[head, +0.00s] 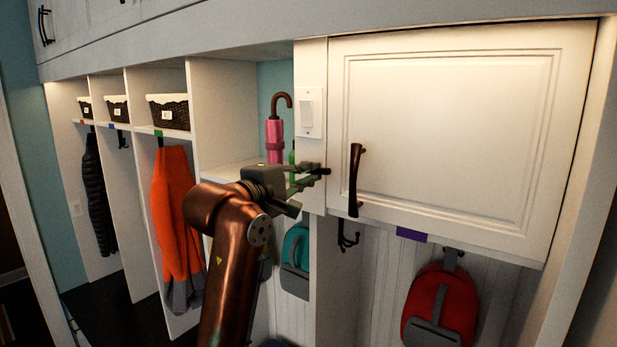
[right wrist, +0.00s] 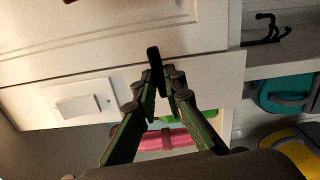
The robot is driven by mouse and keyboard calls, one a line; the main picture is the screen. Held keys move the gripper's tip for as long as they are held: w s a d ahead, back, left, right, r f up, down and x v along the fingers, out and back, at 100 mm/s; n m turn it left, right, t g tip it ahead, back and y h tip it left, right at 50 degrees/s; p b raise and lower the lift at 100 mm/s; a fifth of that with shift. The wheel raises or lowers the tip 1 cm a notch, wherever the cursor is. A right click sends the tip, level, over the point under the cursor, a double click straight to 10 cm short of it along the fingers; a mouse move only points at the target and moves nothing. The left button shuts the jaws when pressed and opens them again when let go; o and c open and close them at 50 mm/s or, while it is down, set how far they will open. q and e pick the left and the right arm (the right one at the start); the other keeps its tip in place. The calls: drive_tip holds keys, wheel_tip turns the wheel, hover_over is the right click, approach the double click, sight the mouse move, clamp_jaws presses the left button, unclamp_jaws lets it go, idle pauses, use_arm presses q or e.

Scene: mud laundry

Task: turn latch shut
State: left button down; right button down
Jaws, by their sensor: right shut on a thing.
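The latch (head: 325,171) is a small dark bar at the left edge of the white cabinet door (head: 450,130), level with the middle of the dark door handle (head: 354,180). In the right wrist view the latch (right wrist: 153,56) lies across the seam between door and frame, its tip reaching over the door's edge. My right gripper (head: 314,173) is shut on the latch; its green-sided fingers (right wrist: 163,88) meet at the bar's near end. The fingers hide part of the latch. The door looks closed. My left gripper is not in view.
A light switch (head: 311,112) is on the frame just above the latch. A pink umbrella (head: 275,138) stands in the cubby behind my gripper. A red backpack (head: 440,305) and a teal bag (head: 296,262) hang below. An orange jacket (head: 174,215) hangs left of my arm.

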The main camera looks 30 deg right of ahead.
drive_tip(key=shift+f+m, duration=0.15)
drive_tip(key=shift+m, duration=0.45)
drive_tip(key=c, duration=2)
unclamp_jaws()
drive_tip(key=shift+s, duration=0.1)
drive_tip(key=v, duration=1.2)
